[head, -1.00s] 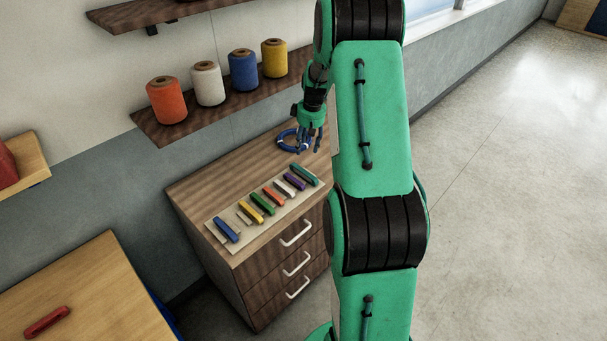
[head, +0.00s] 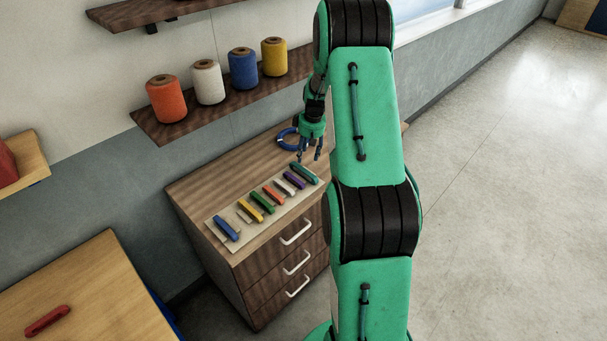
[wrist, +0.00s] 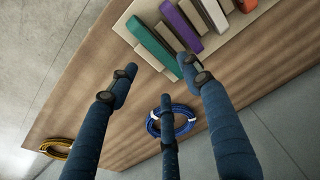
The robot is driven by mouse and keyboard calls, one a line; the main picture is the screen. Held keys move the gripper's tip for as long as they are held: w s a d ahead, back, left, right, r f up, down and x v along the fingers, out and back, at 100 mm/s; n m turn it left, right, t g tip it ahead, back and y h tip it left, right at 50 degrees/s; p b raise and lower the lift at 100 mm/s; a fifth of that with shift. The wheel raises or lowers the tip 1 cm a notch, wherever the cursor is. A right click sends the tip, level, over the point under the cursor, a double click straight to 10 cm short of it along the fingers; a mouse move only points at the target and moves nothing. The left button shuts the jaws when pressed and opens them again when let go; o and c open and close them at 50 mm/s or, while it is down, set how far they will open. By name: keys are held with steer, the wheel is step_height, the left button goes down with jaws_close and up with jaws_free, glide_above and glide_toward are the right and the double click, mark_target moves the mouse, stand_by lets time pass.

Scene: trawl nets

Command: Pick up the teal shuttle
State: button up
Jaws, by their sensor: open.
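The teal shuttle (head: 304,174) lies at the far right end of a row of coloured shuttles on a pale board (head: 213,227) on the drawer cabinet. In the wrist view the teal shuttle (wrist: 153,44) is at the top, just beyond the fingertips, beside the purple shuttle (wrist: 181,26). My gripper (head: 310,155) is above the cabinet top, close to the teal shuttle's far end. In the wrist view my gripper's fingers (wrist: 160,80) are spread and empty. They look apart from the shuttle; their exact height above it is unclear.
A blue ring of cord (head: 287,139) lies on the cabinet behind my gripper, and a yellow coil (wrist: 58,147) shows in the wrist view. A shelf (head: 150,128) with several spools hangs on the wall above. A wooden table (head: 90,290) holds a red shuttle (head: 47,321).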

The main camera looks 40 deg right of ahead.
mark_target(303, 173)
steer(key=shift+w+f, duration=0.15)
steer(key=shift+f, duration=0.8)
steer(key=shift+w+f, duration=0.15)
steer(key=shift+f, duration=0.8)
steer(key=shift+w+f, duration=0.15)
steer(key=shift+f, duration=1.15)
steer(key=shift+w+f, duration=0.15)
steer(key=shift+f, duration=1.1)
jaws_close()
